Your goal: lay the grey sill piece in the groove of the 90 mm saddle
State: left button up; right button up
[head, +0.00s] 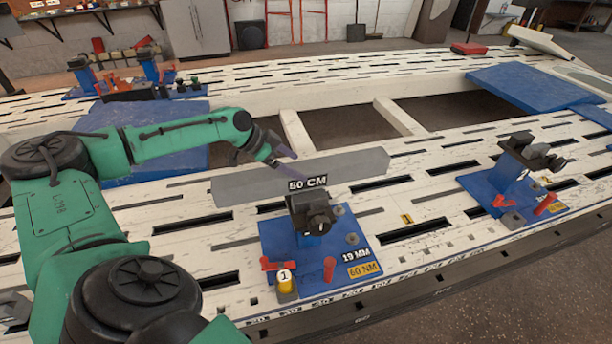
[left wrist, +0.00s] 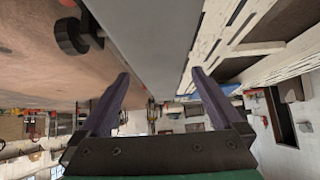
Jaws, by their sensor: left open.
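That saddle stands on a blue plate (head: 275,237). My left gripper (head: 283,152) is open at the bar's upper edge. In the left wrist view, the open fingers (left wrist: 160,95) are on either side of the grey bar (left wrist: 155,40), with a dark saddle part (left wrist: 70,36) at upper left. My right gripper is out of view.
A second saddle (head: 533,155) stands on a blue plate at right. More clamps (head: 150,70) stand at far left. The slotted white bench (head: 430,222) has free room between the two near saddles. Red handles (head: 329,268) and a yellow piece numbered 1 (head: 286,282) are on the near plate.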

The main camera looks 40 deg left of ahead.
aim_at(304, 166)
pick_arm(q)
jog(key=x, duration=0.4)
jog(key=shift+w+d, duration=0.1)
jog(key=shift+w, duration=0.1)
grip_shut()
jog(key=shift+w+r, duration=0.1)
jog(key=shift+r, duration=0.15)
jog(key=shift+r, duration=0.1)
